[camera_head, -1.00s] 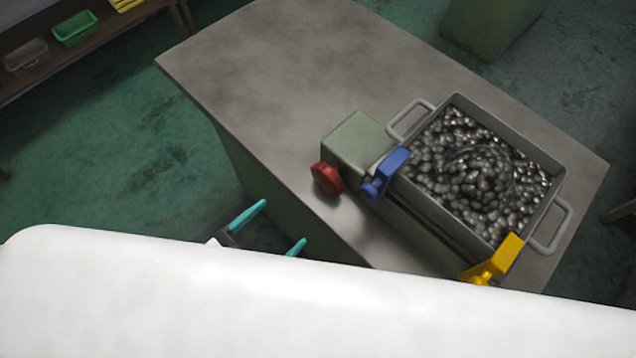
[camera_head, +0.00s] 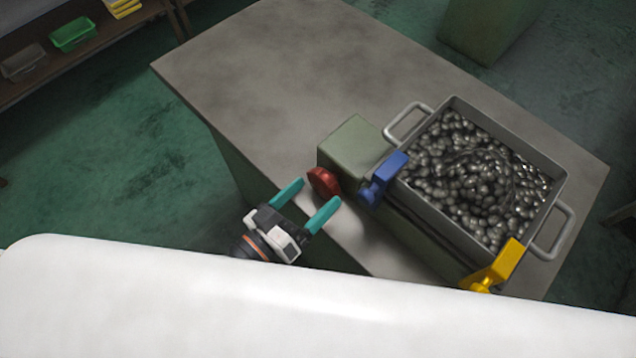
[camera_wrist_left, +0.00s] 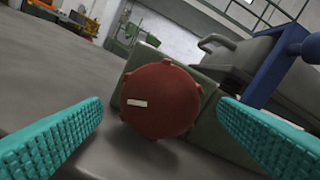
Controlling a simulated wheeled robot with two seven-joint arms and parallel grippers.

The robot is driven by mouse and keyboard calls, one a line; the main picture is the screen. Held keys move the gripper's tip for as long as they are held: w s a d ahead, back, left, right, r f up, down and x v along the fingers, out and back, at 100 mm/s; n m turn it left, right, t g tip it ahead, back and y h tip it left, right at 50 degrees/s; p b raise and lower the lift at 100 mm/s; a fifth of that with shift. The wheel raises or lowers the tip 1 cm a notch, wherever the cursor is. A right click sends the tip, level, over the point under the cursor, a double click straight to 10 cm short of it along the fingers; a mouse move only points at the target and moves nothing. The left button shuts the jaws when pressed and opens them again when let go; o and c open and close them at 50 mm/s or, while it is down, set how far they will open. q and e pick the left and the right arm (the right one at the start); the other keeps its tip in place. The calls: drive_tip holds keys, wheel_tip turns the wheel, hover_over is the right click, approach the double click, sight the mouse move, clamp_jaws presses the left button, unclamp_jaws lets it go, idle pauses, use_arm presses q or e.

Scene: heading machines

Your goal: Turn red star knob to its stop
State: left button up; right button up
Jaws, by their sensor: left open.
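The red star knob (camera_head: 322,182) sits on the front face of a grey-green box (camera_head: 355,144) on the table. In the left wrist view the knob (camera_wrist_left: 160,100) faces me, with a short white mark left of its middle. My left gripper (camera_head: 313,191) is open, its two teal fingers pointing at the knob. In the left wrist view the fingers (camera_wrist_left: 160,128) stand apart on either side of the knob, with visible gaps. The knob is not held. My right gripper is not in view.
A blue lever (camera_head: 383,180) stands close to the right of the knob. A yellow lever (camera_head: 494,267) is further right. A handled tray (camera_head: 556,184) of metal pieces stands behind them. The table's (camera_head: 250,70) left part is bare.

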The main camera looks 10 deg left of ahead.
use_arm(q)
drive_tip(key=shift+x, duration=1.3)
drive_tip(key=c, duration=1)
drive_tip(key=shift+r+m+p, duration=0.1)
drive_tip(key=shift+m+p, duration=0.5)
drive_tip(key=shift+p, duration=0.4)
drive_tip(key=shift+m+p, duration=0.6)
drive_tip(key=shift+m, duration=0.1)
drive_tip(key=shift+m+p, duration=0.6)
drive_tip(key=shift+m, duration=0.5)
drive_tip(key=shift+m+p, duration=0.3)
drive_tip(key=shift+m, duration=0.6)
drive_tip(key=shift+f+m, duration=0.2)
drive_tip(key=shift+m, duration=0.1)
